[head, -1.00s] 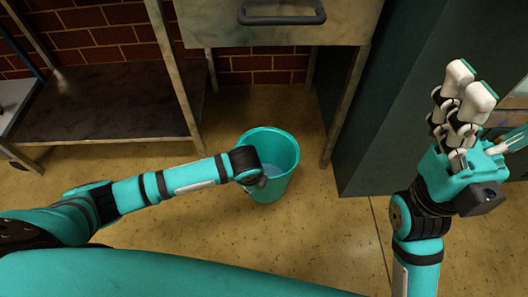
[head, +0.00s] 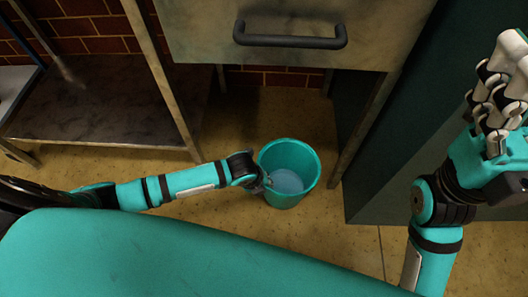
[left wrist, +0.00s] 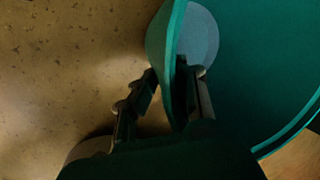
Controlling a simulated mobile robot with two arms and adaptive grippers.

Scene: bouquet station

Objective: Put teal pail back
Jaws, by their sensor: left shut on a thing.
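The teal pail (head: 290,158) is upright at the middle of the head view, low in front of the gap under the drawer. Its inside shows a grey-blue round bottom or water surface. My left gripper (head: 262,185) is shut on the pail's left wall. In the left wrist view its fingers (left wrist: 165,95) sit on either side of the wall of the pail (left wrist: 245,75). I cannot tell whether the pail touches the floor. My right gripper (head: 505,85) is raised at the right edge, partly cut off, and its opening is unclear.
A drawer front with a dark handle (head: 290,34) hangs above, on metal legs. A low shelf (head: 100,105) stands at the left. A dark green cabinet (head: 400,130) stands close on the right.

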